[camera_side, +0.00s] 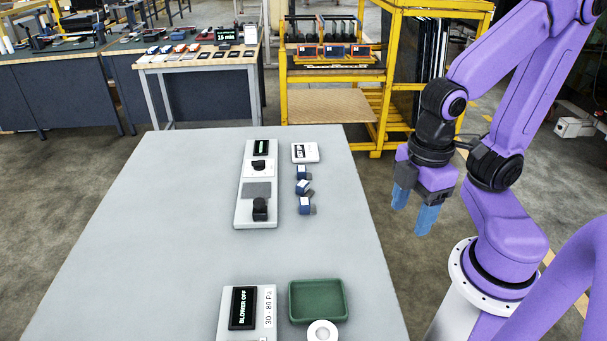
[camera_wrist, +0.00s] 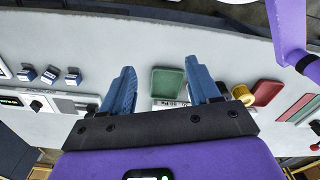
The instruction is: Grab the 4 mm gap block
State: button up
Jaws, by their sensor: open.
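Three small blue-and-white blocks stand in a column right of a white panel in the side view: a far one (camera_side: 302,172), a middle one (camera_side: 303,187) and a near one (camera_side: 305,206). Their markings are too small to read, so I cannot tell which is the 4 mm gap block. In the wrist view they form a row at the left (camera_wrist: 50,74), outside my fingers. My gripper (camera_side: 413,209) is open and empty, with blue fingers pointing down, beyond the table's right edge and well away from the blocks. Both fingers also show in the wrist view (camera_wrist: 160,80).
The white panel (camera_side: 246,208) with dark knobs and a display lies left of the blocks; a white label card (camera_side: 305,152) lies behind them. A green tray (camera_side: 318,317), a white roll (camera_side: 323,332) and a "BLOWER OFF" unit (camera_side: 264,333) are nearer. The table's left side is clear.

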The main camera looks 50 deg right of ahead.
jog(key=shift+o, duration=0.5)
jog(key=n+t+y, duration=0.9)
jog(key=n, duration=2.3)
send_over(305, 168)
jog(key=s+d, duration=1)
jog(key=s, duration=0.1)
notch_tip(305, 168, down, 12)
jog(key=shift+d+r, duration=0.1)
jog(key=shift+d, duration=0.05)
jog(key=x, duration=1.7)
jog(key=shift+w+r, duration=0.2)
jog(key=shift+w, duration=0.1)
